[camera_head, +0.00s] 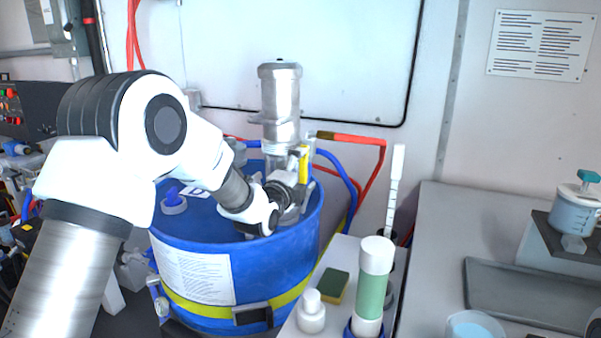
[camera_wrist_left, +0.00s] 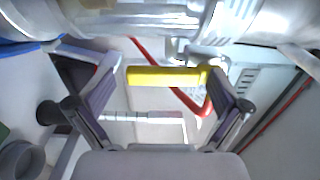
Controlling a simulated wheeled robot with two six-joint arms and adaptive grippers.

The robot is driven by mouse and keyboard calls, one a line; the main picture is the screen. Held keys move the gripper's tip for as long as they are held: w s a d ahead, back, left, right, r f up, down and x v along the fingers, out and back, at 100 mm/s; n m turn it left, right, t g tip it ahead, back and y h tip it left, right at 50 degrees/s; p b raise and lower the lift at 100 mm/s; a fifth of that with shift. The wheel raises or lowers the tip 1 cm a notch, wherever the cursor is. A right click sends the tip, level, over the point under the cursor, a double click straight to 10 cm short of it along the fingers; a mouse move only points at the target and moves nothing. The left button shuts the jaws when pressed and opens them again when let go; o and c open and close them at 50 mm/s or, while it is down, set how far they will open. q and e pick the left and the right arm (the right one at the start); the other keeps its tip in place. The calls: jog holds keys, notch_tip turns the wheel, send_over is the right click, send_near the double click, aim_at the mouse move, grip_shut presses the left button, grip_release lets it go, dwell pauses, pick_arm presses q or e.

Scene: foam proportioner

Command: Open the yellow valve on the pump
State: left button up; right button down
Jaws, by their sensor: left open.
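The pump (camera_head: 280,100) is a silver metal cylinder standing on a blue drum. Its yellow valve (camera_head: 304,165) is an upright yellow bar on the pump's right side. In the left wrist view the yellow valve (camera_wrist_left: 165,76) lies crosswise near the fingertips, in the span between the two fingers. My left gripper (camera_head: 290,183) is at the pump's lower part, close to the valve, and partly hidden by my own wrist. In the left wrist view my left gripper (camera_wrist_left: 168,84) is open, with one finger on each side of the bar. Whether either finger touches it cannot be told. My right gripper does not show.
The blue drum (camera_head: 200,315) with a yellow strap stands below the pump. Red and blue hoses (camera_head: 350,138) curve to its right. A white-and-green bottle (camera_head: 372,285), a small white bottle (camera_head: 311,312) and a sponge (camera_head: 332,285) stand in front. A grey counter (camera_head: 440,250) is at right.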

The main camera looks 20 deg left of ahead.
pick_arm(q)
jog(key=shift+s+d+r, duration=0.15)
jog(key=shift+s+r, duration=0.15)
jog(key=shift+s, duration=0.2)
jog(key=s, duration=1.1)
jog(key=shift+s+a+f, duration=0.15)
jog(key=shift+s+a, duration=0.1)
jog(key=shift+a, duration=0.05)
